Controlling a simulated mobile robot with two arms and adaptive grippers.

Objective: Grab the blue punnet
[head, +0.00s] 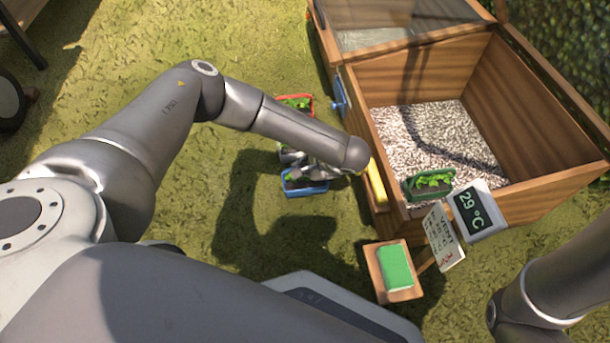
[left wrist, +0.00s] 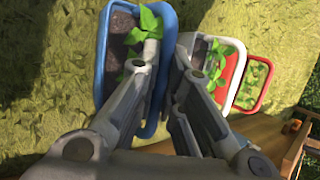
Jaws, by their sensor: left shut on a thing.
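The blue punnet (head: 302,192) stands on the grass beside the wooden cold frame, with soil and a green seedling in it. It also shows in the left wrist view (left wrist: 100,62). My left gripper (head: 308,172) reaches down over it. In the left wrist view its fingers (left wrist: 167,58) straddle the punnet's right wall, one inside over the soil and one outside, shut on that wall. The left forearm and gripper cover part of the punnet in the head view. My right gripper is out of view; only part of the right arm shows.
A white punnet (left wrist: 198,40) and a red punnet (left wrist: 263,78) stand in a row close beside the blue one. A green block (head: 396,267) rests on a wooden ledge.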

